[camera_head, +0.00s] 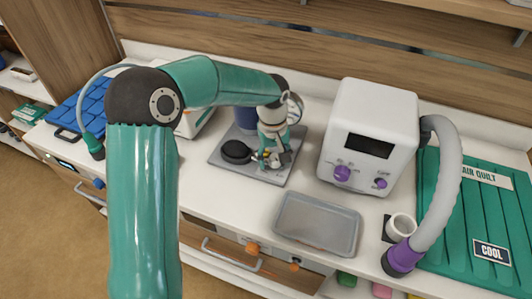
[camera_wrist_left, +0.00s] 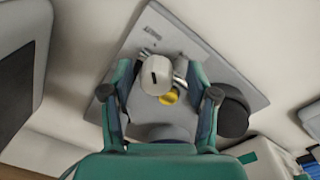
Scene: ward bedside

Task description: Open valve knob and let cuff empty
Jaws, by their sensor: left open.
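My left gripper (camera_head: 272,160) reaches over a grey base plate (camera_head: 219,160) on the counter. In the left wrist view, the open fingers of my left gripper (camera_wrist_left: 160,108) stand either side of a cream rounded part with a dark slot (camera_wrist_left: 156,74). A small yellow knob-like piece (camera_wrist_left: 168,97) shows just beside it, between the fingers. I cannot tell whether either finger touches them, or which part is the valve knob. A black round part (camera_head: 236,152) sits on the plate, and a dark blue cylinder (camera_head: 245,118) stands behind it, partly hidden by my arm. I cannot make out the cuff clearly.
A white machine (camera_head: 375,115) with purple knobs and a grey hose (camera_head: 445,180) stands to the right. An empty grey tray (camera_head: 318,225) lies in front of it. A green quilt (camera_head: 475,220) covers the right end. Bare counter shows left of the tray.

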